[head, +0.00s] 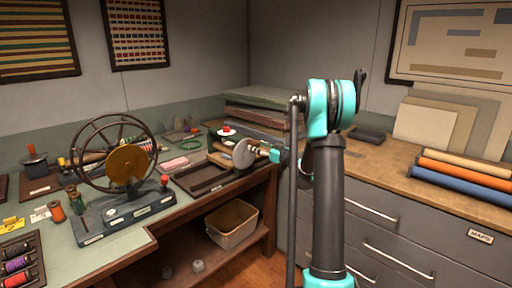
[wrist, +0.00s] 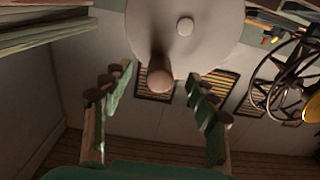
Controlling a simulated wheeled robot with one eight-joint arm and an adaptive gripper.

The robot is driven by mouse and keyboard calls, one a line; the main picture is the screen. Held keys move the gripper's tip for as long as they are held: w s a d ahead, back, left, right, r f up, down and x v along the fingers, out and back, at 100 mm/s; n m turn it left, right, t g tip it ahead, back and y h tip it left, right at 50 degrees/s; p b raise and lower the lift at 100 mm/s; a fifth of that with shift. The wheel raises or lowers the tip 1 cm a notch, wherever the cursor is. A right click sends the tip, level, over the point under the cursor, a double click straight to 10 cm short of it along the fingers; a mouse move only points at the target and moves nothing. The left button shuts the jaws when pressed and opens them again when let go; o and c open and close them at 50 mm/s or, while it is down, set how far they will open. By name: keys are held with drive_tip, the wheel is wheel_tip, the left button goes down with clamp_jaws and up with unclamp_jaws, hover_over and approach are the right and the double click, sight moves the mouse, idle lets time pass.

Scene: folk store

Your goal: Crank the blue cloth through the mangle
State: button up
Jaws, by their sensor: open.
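The mangle (head: 219,140) stands at the back right of the left-hand bench, with a red knob on top and a pale round crank disc (head: 243,153) on its near side. The disc (wrist: 187,48) fills the top middle of the wrist view, and its brownish crank handle (wrist: 160,82) points toward me. My gripper (head: 265,152) is at the handle. In the wrist view my gripper (wrist: 162,80) is open, with one finger on each side of the handle and a gap on both sides. I cannot make out the blue cloth in either view.
A dark tray (head: 203,181) lies in front of the mangle. A large spoked wheel (head: 88,157) with a brass disc stands at left. A stack of boards (head: 262,98) is behind the mangle. A tan bin (head: 210,233) sits on the shelf below. Paper rolls lie on the right-hand cabinet (head: 385,150).

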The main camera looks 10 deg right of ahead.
drive_tip(key=v, duration=0.6)
idle(0.5)
drive_tip(key=shift+s+d, duration=0.1)
drive_tip(key=shift+s, duration=0.05)
drive_tip(key=s+a+f+m+g+h, duration=0.1)
drive_tip(key=s+a+f+g, duration=0.15)
drive_tip(key=s, duration=0.45)
drive_tip(key=s+a+f+m+g+h, duration=0.1)
drive_tip(key=s+a+f+g, duration=0.1)
drive_tip(key=s+a, duration=0.35)
drive_tip(key=s+a+f+g+h, duration=0.2)
drive_tip(key=s+f+g, duration=0.1)
drive_tip(key=s, duration=0.6)
drive_tip(key=s+d+f+m+g+h, duration=0.1)
drive_tip(key=s+d+f+m+h, duration=0.1)
drive_tip(key=s, duration=0.8)
drive_tip(key=s+d+f+m+g+h, duration=0.2)
drive_tip(key=s+f, duration=0.5)
drive_tip(key=s, duration=0.4)
drive_tip(key=d+m+h, duration=0.1)
drive_tip(key=d+h, duration=0.1)
drive_tip(key=d, duration=0.1)
drive_tip(key=shift+s+d+h, duration=0.2)
drive_tip(key=shift+s+h, duration=0.05)
drive_tip(key=shift+h, duration=0.05)
